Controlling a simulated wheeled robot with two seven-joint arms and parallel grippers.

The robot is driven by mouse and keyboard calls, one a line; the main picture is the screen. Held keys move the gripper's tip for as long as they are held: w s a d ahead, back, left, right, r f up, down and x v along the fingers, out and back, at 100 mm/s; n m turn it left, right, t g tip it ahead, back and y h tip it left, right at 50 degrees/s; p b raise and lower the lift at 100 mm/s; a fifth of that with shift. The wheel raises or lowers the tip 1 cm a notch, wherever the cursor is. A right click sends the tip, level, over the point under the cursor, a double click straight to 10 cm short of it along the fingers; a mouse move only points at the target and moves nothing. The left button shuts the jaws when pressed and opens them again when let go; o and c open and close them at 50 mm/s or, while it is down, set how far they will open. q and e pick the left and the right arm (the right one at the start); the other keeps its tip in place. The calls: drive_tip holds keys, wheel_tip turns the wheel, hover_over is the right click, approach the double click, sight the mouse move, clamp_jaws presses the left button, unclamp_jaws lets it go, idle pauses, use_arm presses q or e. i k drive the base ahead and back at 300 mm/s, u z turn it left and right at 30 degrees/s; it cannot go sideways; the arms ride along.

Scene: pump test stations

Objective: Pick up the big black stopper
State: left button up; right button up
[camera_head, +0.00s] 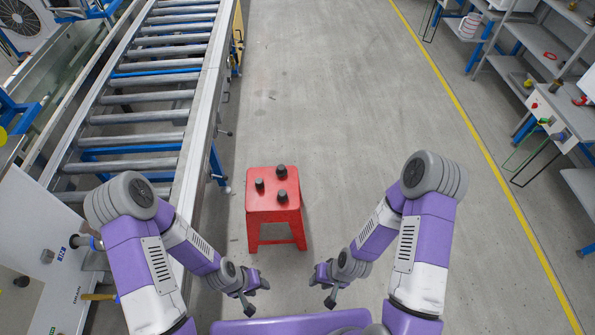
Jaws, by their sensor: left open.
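Three black stoppers stand upright on a red stool (252,207): one at the back right (281,171), one at the left (259,184) and one at the front right (282,196). They are close in size; the back right and front right ones look a little larger than the left one, but I cannot tell surely which is the big one. My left gripper (257,297) is open and empty, in front of the stool and nearer to me. My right gripper (323,289) is empty with its fingers apart, to the right of the stool's front. Neither touches a stopper.
A roller conveyor (150,115) runs along the left, close to the stool. A white panel (40,270) with knobs stands at the lower left. Grey shelves (550,50) and a white box (545,115) are at the right, beyond a yellow floor line (470,125). The floor between is clear.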

sight(281, 170)
drive_tip(key=k, duration=0.65)
drive_tip(key=u, duration=0.4)
drive_tip(key=i, duration=1.65)
drive_tip(key=u, duration=0.1)
